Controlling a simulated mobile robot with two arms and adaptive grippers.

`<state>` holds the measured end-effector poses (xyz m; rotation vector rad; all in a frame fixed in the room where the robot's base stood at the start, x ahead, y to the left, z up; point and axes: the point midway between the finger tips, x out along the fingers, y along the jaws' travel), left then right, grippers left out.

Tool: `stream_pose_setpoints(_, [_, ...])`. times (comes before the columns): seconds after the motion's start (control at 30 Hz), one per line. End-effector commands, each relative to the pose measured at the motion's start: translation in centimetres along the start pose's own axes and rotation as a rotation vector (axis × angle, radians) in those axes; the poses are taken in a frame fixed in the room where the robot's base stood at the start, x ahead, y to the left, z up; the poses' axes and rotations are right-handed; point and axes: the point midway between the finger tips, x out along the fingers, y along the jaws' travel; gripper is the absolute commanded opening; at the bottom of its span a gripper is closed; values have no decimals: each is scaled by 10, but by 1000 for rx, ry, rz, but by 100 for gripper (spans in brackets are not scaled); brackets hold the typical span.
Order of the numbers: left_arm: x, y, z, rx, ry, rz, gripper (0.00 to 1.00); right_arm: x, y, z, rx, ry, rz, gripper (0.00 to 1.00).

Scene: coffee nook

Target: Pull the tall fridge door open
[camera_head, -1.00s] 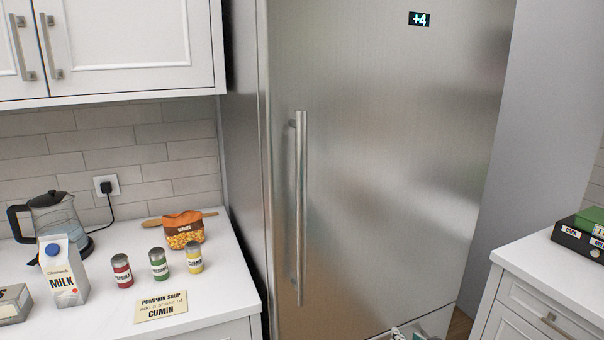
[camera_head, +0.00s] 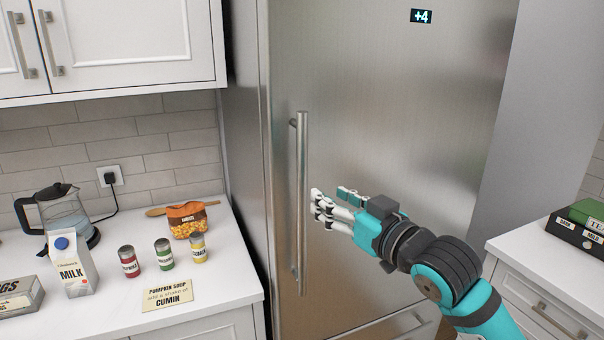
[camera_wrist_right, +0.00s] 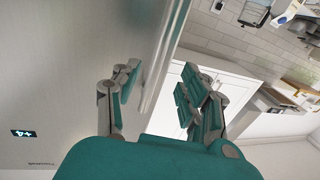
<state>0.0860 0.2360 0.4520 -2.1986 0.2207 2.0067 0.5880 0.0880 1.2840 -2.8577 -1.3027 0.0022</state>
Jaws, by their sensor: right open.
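The tall steel fridge door (camera_head: 400,130) is shut, with a "+4" display near its top. Its long vertical bar handle (camera_head: 301,205) runs along the door's left side. My right gripper (camera_head: 325,205) is open just right of the handle at about mid-height, its fingers pointing left toward the bar. In the right wrist view the handle (camera_wrist_right: 164,55) runs beyond the gap between the open fingers (camera_wrist_right: 155,95); I cannot tell whether they touch it. My left gripper is not in view.
The left counter (camera_head: 215,275) holds a kettle (camera_head: 65,215), a milk carton (camera_head: 69,265), several spice jars and a recipe card (camera_head: 168,295). A drawer front shows below the door. A counter with boxes (camera_head: 580,232) stands at the right.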

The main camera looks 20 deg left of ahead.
Motion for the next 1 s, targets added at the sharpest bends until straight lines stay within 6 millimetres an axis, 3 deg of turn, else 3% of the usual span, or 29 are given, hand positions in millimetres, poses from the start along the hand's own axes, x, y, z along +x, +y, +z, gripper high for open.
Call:
stream_pose_setpoints(0.3, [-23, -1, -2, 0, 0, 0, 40, 68, 0, -3, 0, -2, 1, 44])
stream_pose_setpoints(0.5, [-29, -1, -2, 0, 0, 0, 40, 94, 0, -2, -1, -1, 1, 44])
stream_pose_setpoints(0.97, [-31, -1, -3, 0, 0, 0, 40, 104, 0, 0, -2, 0, 1, 44])
stream_pose_setpoints(1.0, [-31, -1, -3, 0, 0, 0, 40, 103, 0, 0, -2, 0, 1, 39])
